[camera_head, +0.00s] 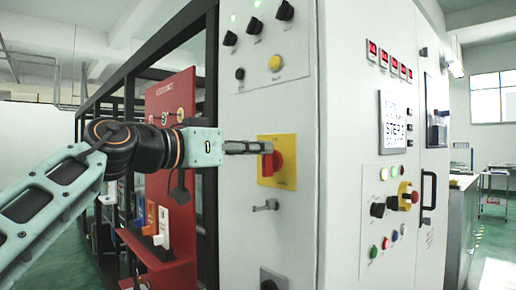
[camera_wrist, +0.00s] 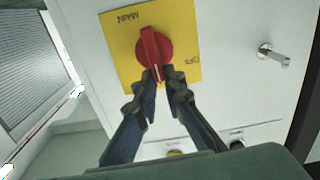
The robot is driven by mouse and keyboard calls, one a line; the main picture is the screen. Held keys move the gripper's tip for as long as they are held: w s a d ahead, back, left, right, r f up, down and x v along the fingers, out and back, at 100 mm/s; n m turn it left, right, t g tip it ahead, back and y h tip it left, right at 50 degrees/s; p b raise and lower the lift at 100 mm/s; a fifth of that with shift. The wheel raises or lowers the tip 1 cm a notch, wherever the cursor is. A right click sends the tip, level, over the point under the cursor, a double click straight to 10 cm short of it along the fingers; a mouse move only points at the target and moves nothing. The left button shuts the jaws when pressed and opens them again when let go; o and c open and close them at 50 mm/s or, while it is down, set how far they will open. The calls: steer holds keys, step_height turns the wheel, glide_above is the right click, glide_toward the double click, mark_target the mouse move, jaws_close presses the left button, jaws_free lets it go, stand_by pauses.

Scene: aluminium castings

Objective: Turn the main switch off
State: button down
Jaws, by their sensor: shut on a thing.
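The main switch is a red rotary knob (camera_head: 275,162) on a yellow plate (camera_head: 287,181) on the white cabinet's side panel. In the wrist view the red knob (camera_wrist: 152,45) has a white mark at its near end, on the yellow plate (camera_wrist: 122,48) lettered MAIN and OFF. My gripper (camera_head: 266,148) reaches in from the left at the knob. In the wrist view my gripper's fingertips (camera_wrist: 161,74) are shut on the near end of the knob handle, one on each side.
A latch handle (camera_head: 266,205) sits below the yellow plate and also shows in the wrist view (camera_wrist: 274,52). Black knobs (camera_head: 254,26) are above. A red panel (camera_head: 172,150) in a dark rack stands left.

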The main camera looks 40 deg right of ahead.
steer(key=shift+w+a+f+n+p, duration=0.1)
steer(key=shift+w+f+n+p, duration=0.25)
steer(key=shift+n, duration=1.55)
steer(key=shift+w+d+f+n+p, duration=0.1)
steer(key=shift+w+n+p, duration=0.3)
steer(key=shift+n, duration=1.5)
steer(key=shift+w+a+f+n+p, duration=0.1)
steer(key=shift+w+f+n+p, duration=0.25)
steer(key=shift+n, duration=1.55)
steer(key=c, duration=2)
jaws_free()
steer(key=shift+r, duration=0.1)
steer(key=a, duration=0.8)
steer(key=s+a, duration=0.1)
steer(key=a, duration=0.3)
